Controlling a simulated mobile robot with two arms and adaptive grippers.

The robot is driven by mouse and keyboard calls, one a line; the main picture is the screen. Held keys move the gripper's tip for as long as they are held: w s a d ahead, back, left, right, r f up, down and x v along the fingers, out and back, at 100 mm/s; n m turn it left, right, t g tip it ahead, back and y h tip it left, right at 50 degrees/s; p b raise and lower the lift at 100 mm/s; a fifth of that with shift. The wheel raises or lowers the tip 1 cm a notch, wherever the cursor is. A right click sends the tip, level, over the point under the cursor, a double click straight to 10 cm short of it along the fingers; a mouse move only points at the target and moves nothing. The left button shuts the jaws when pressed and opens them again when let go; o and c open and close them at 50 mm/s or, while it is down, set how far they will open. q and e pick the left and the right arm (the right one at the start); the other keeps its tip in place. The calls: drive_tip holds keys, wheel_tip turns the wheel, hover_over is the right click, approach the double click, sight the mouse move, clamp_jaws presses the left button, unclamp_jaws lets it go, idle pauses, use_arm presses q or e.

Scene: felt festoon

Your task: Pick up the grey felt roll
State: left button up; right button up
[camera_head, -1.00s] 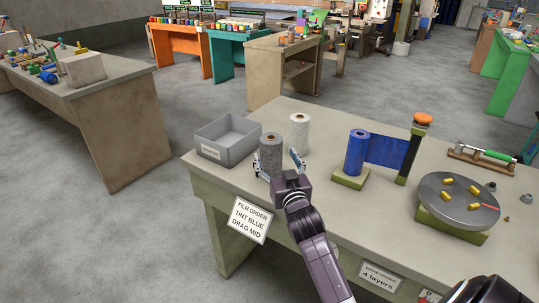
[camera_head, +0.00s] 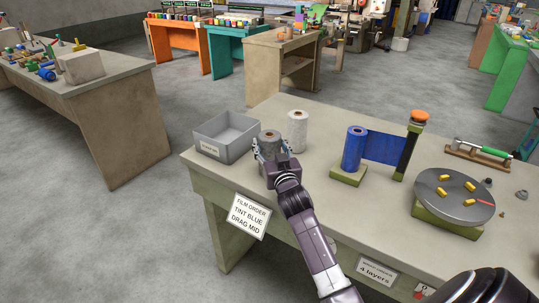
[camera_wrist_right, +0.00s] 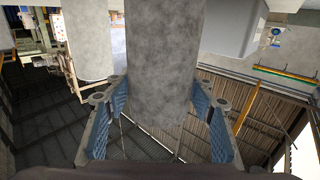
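The grey felt roll (camera_head: 269,137) stands upright on the table, in front of the grey tray. My right gripper (camera_head: 273,150) has one finger on either side of it, and its hand hides the roll's lower part in the head view. In the right wrist view the grey roll (camera_wrist_right: 162,55) fills the space between the two blue-padded fingers (camera_wrist_right: 160,110). The fingers are spread wide; they are close to the roll's sides, and I see no clear squeeze on it. My left gripper is not recognisable in view.
The grey tray (camera_head: 229,153) stands behind and left of the roll. A white roll (camera_head: 298,131) stands just behind and right. A blue film roll (camera_head: 354,150) on its stand and a round turntable (camera_head: 452,207) are farther right. The table (camera_head: 325,205) front is clear.

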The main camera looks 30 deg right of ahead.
drive_tip(key=c, duration=0.8)
drive_tip(key=shift+r, duration=0.15)
drive_tip(key=shift+r, duration=0.1)
